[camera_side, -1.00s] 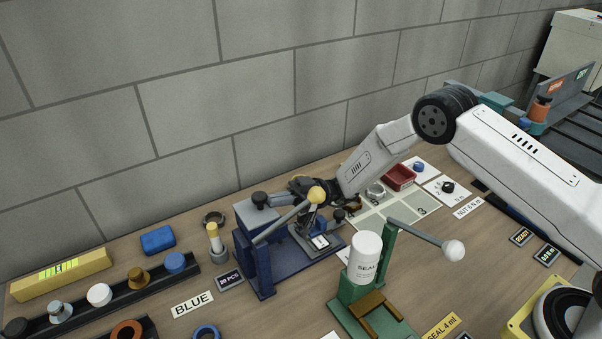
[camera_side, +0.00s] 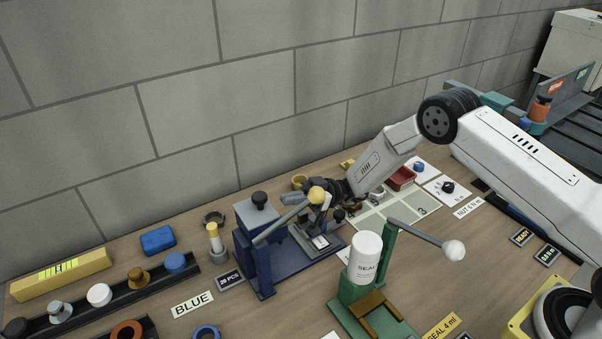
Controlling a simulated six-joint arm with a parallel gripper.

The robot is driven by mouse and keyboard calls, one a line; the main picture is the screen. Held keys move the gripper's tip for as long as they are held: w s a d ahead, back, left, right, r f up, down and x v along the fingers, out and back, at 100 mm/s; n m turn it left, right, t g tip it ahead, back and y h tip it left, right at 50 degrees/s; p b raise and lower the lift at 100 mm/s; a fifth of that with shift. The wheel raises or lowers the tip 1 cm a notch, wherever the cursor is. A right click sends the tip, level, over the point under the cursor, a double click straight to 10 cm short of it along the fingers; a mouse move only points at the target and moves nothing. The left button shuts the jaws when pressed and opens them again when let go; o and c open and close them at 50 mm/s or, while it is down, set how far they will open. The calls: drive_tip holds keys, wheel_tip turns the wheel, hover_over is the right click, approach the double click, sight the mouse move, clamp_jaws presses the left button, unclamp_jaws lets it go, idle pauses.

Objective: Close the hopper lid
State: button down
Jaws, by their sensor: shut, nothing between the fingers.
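The hopper is the upright box of the blue press (camera_side: 257,250) left of centre. Its lid (camera_side: 257,212) is a grey plate with a black knob, and it appears to lie flat on top of the box. My gripper (camera_side: 318,192) is shut and empty. It is to the right of the lid and apart from it, behind the yellow ball of the press lever. The lever and ball partly hide the fingertips.
The press lever (camera_side: 283,221) with its yellow ball crosses in front of my gripper. A green stand holds a white SEAL bottle (camera_side: 364,258) in front. A yellow cup (camera_side: 299,182) stands behind the press. The wall is close behind.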

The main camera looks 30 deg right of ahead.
wheel_tip(320, 180, up, 7)
drive_tip(key=shift+a+r, duration=0.15)
idle(0.4)
drive_tip(key=s+d+f+m+g+h, duration=0.1)
drive_tip(key=s+d+f+h, duration=0.2)
drive_tip(key=d+h, duration=0.25)
drive_tip(key=s+d+f+g+h, duration=0.1)
drive_tip(key=s+d+f+h, duration=0.2)
drive_tip(key=h, duration=0.4)
drive_tip(key=s+d+r+m+t+h, duration=0.15)
drive_tip(key=d+h, duration=0.25)
drive_tip(key=d, duration=0.4)
drive_tip(key=d+r+m+t+h, duration=0.1)
drive_tip(key=d+r+t+h, duration=0.2)
drive_tip(key=d+h, duration=0.3)
drive_tip(key=s+a+f+m, duration=0.1)
drive_tip(key=s+a+m, duration=0.2)
drive_tip(key=s+m, duration=1.1)
drive_tip(key=shift+a+f+y, duration=0.2)
drive_tip(key=shift+f+y, duration=0.2)
drive_tip(key=shift+y, duration=0.05)
